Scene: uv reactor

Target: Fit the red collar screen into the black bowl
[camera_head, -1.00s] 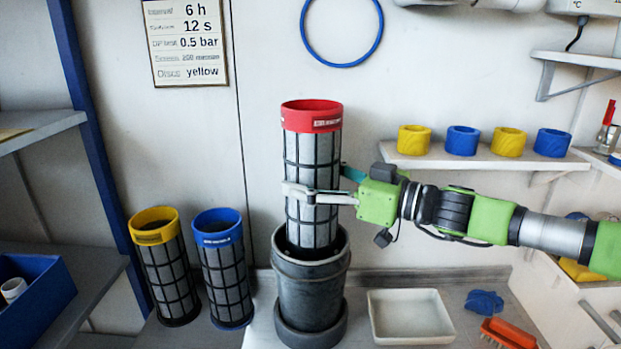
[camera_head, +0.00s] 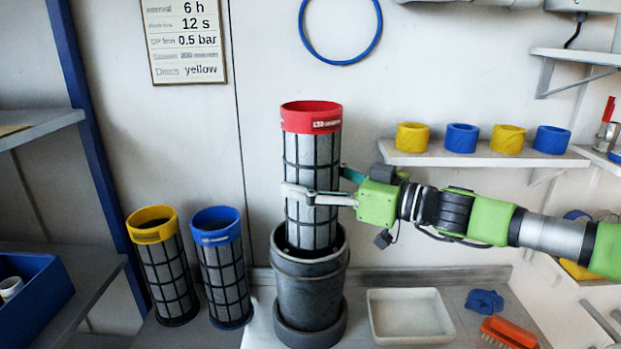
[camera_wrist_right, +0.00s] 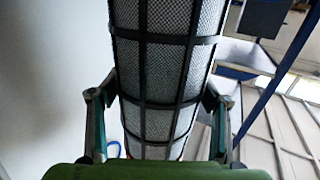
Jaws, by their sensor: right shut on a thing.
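The red collar screen (camera_head: 311,165) is a tall grey mesh cylinder with a black grid and a red top ring. It stands upright in the head view, its lower end inside the mouth of the black bowl (camera_head: 310,295). The bottom of the screen is hidden by the bowl's rim. My right gripper (camera_head: 318,195) comes from the right and is shut on the screen's mesh body, around mid-height. In the right wrist view the fingers (camera_wrist_right: 160,110) sit on either side of the mesh (camera_wrist_right: 163,80). My left gripper is not in view.
A yellow collar screen (camera_head: 163,265) and a blue collar screen (camera_head: 222,265) stand left of the bowl. A white tray (camera_head: 410,335), a blue cloth (camera_head: 484,300) and an orange brush (camera_head: 509,332) lie to the right. Yellow and blue rings (camera_head: 462,138) line a wall shelf.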

